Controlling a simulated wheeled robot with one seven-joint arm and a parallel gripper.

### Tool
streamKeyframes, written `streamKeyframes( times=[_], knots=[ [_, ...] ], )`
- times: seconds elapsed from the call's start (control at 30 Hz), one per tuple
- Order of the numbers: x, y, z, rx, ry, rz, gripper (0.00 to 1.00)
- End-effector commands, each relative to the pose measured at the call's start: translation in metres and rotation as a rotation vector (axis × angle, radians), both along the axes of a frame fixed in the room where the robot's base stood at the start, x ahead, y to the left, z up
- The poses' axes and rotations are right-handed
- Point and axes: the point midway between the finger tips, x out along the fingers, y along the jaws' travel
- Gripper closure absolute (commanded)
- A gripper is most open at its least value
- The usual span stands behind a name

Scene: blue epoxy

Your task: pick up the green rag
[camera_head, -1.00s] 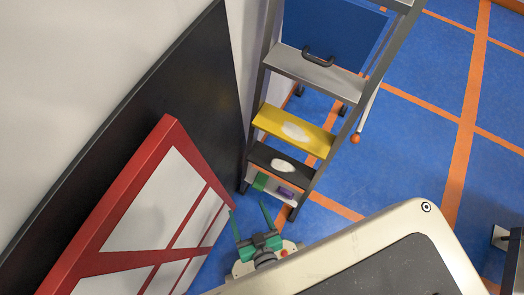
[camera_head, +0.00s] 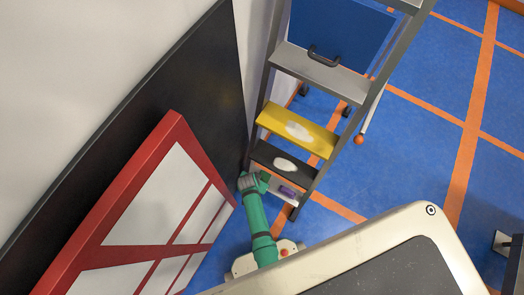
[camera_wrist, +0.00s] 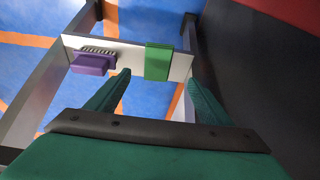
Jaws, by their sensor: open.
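The green rag (camera_wrist: 158,55) is a small folded green block on the pale bottom step (camera_wrist: 125,47) of a step ladder in the wrist view. My gripper (camera_wrist: 158,68) is open, with one green finger on each side of the rag's position in that view. The fingers are empty, and I cannot tell how far they are from the rag. In the head view my gripper (camera_head: 253,182) is over the left end of the bottom step and hides the rag.
A purple brush (camera_wrist: 92,63) lies on the same step, left of the rag; it also shows in the head view (camera_head: 287,191). The ladder's yellow step (camera_head: 320,142) is higher up. A red-framed panel (camera_head: 105,220) leans at the left against a dark board (camera_head: 85,150).

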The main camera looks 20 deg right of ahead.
Motion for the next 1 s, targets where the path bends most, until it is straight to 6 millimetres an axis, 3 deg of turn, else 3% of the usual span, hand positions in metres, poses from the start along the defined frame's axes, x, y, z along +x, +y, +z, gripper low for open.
streamKeyframes(
  times=[0.17,0.6,1.0],
  knots=[
    [0.008,-0.001,-0.006,0.005,0.031,-0.034,0.26],
    [0.016,-0.010,-0.052,0.004,0.033,-0.031,0.26],
    [0.020,-0.021,-0.073,0.006,0.033,-0.035,0.26]
  ],
)
